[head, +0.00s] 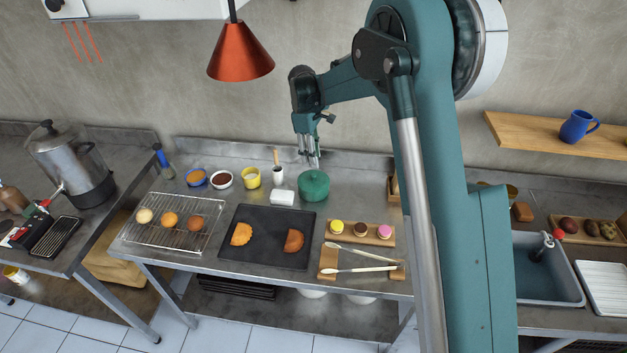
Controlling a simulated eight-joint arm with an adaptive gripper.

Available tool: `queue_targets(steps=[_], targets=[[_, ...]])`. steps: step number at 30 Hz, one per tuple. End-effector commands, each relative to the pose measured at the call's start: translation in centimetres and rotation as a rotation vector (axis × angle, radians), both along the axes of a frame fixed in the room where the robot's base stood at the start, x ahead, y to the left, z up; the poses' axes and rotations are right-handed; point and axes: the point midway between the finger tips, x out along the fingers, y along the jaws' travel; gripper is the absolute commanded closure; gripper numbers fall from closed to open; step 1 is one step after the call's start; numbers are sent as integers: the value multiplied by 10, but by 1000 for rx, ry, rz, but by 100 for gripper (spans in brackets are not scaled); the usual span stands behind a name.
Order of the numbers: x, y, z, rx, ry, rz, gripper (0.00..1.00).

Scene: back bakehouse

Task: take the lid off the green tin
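The green tin (314,191) stands upright on the steel table, towards the back and right of the table's middle. Its rounded green lid (314,180) is on it, with a small knob on top. My gripper (314,163) points down right above the lid, its fingertips close to the knob. The fingers look slightly apart, but they are too small to tell whether they touch or hold the knob.
Left of the tin are a white block (282,198), a white pot with a brush (277,176) and a yellow cup (251,177). A dark tray (268,250) with two pastries lies in front. A wooden board (360,232) with small round pastries is at front right.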

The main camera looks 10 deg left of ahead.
Motion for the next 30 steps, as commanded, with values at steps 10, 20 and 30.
queue_targets(steps=[10, 20, 30], targets=[[3, 8, -10, -7, 12, 22, 69], [3, 7, -16, -6, 12, 22, 69], [2, 4, -36, -6, 12, 21, 69]])
